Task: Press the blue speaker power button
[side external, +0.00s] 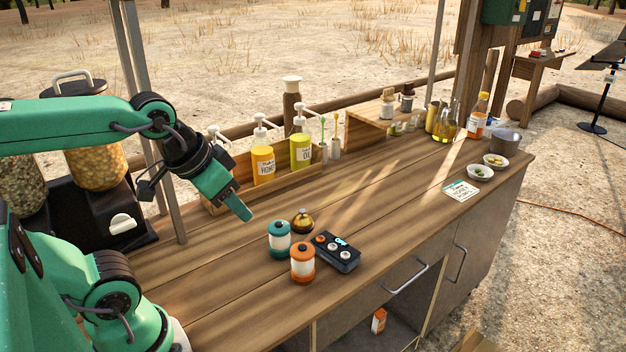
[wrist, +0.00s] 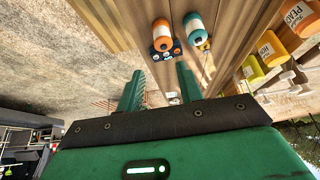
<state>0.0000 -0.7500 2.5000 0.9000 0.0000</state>
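A small dark box with knobs (side external: 337,252), apparently the speaker, lies on the wooden counter. It has pale round knobs and a bright blue spot (side external: 342,241) near its far end, which may be the power button. In the wrist view the box (wrist: 166,53) is partly hidden behind the orange-lidded canister. My gripper (side external: 242,213) is above the counter, left of the box and apart from it, pointing down to the right. In the wrist view its two fingers (wrist: 160,88) stand apart with nothing between them.
An orange-lidded canister (side external: 302,264), a teal canister (side external: 279,240) and a brass bell-like item (side external: 302,221) stand close left of the box. Yellow pump bottles (side external: 262,164) stand in a wooden rack behind. The counter right of the box is clear up to a card (side external: 460,191).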

